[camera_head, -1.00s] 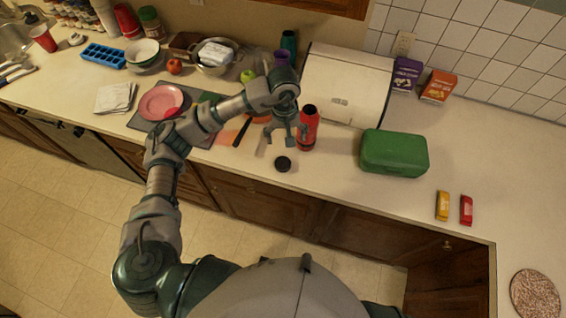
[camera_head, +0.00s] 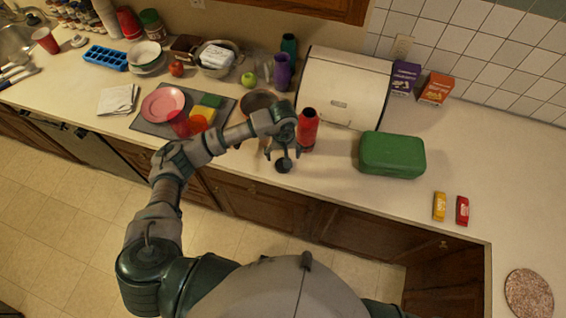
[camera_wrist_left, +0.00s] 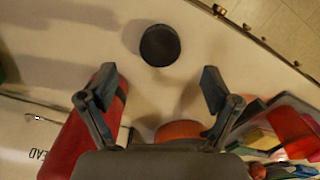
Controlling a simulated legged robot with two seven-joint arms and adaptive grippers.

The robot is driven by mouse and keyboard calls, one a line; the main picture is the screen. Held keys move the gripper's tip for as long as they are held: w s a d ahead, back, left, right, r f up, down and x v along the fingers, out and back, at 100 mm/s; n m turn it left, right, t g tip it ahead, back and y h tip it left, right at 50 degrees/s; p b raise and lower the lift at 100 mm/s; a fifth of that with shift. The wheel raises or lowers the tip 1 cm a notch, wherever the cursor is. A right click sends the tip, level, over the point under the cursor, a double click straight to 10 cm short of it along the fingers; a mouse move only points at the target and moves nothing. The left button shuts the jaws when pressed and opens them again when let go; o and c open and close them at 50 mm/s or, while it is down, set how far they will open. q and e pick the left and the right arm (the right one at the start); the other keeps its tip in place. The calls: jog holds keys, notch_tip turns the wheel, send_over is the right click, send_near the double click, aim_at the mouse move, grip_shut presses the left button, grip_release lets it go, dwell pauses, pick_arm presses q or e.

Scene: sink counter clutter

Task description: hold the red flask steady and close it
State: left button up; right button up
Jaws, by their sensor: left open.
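The red flask (camera_head: 308,130) stands upright on the counter, its dark top end without the lid on it. A round black lid (camera_head: 283,166) lies on the counter in front of it, partly covered by my gripper. My left gripper (camera_head: 283,153) is open and empty, pointing down above the lid, left of the flask. In the left wrist view the lid (camera_wrist_left: 160,45) lies beyond the gap between the spread fingers (camera_wrist_left: 158,80). The flask (camera_wrist_left: 85,135) shows there behind the left finger, and I cannot tell whether they touch. My right gripper is in neither view.
A green case (camera_head: 392,154) stands right of the flask, and a white bread box (camera_head: 343,88) behind it. A grey mat (camera_head: 150,126) with a pink plate (camera_head: 161,103) and a red cup lies to the left. The counter's front edge is close to the lid.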

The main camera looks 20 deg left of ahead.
pick_arm(q)
jog(key=shift+f, duration=0.85)
jog(key=shift+f+p, duration=0.3)
jog(key=f, duration=0.1)
jog(key=f+p, duration=0.1)
jog(key=f, duration=0.1)
jog(key=shift+w+f, duration=0.2)
jog(key=shift+f, duration=0.1)
jog(key=shift+a+f, duration=0.1)
jog(key=shift+f, duration=0.4)
jog(key=c, duration=0.9)
